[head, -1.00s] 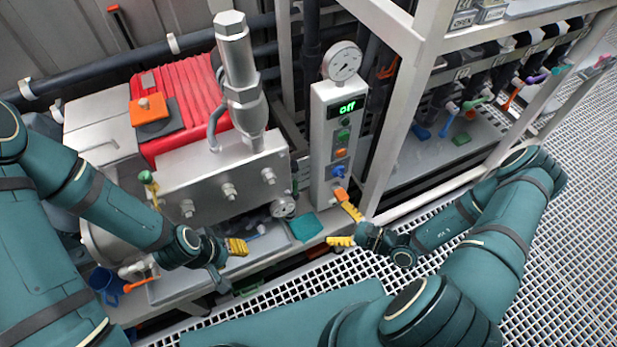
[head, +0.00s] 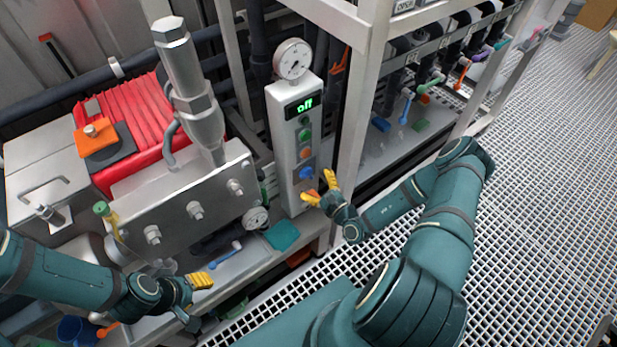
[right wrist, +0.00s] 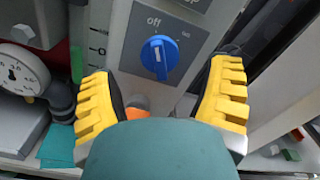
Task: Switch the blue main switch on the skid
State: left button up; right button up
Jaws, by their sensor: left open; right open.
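The blue main switch (head: 306,173) is a rotary knob low on the front of the grey control column (head: 284,130). In the right wrist view the blue knob (right wrist: 159,57) stands upright, its white mark by its top, between the labels "off" and "on". The column's green display (head: 299,107) reads "off". My right gripper (head: 321,188) is open just below and in front of the knob, not touching it. Its yellow fingers (right wrist: 162,103) stand left and right of the knob in the wrist view. My left gripper (head: 202,281) is at the lower left, away from the column, and empty.
A green button (head: 304,135) and an orange one (head: 305,153) sit above the knob. A gauge (head: 292,59) tops the column. A frame post (head: 357,110) stands close on the right. A teal pad (head: 282,235) lies below the column. Grating floor is free at right.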

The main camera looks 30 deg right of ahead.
aim_at(310, 177)
jog(key=shift+w+a+b, duration=0.2)
jog(key=shift+w+b, duration=0.1)
jog(key=shift+w, duration=1.55)
jog(key=c, duration=1.3)
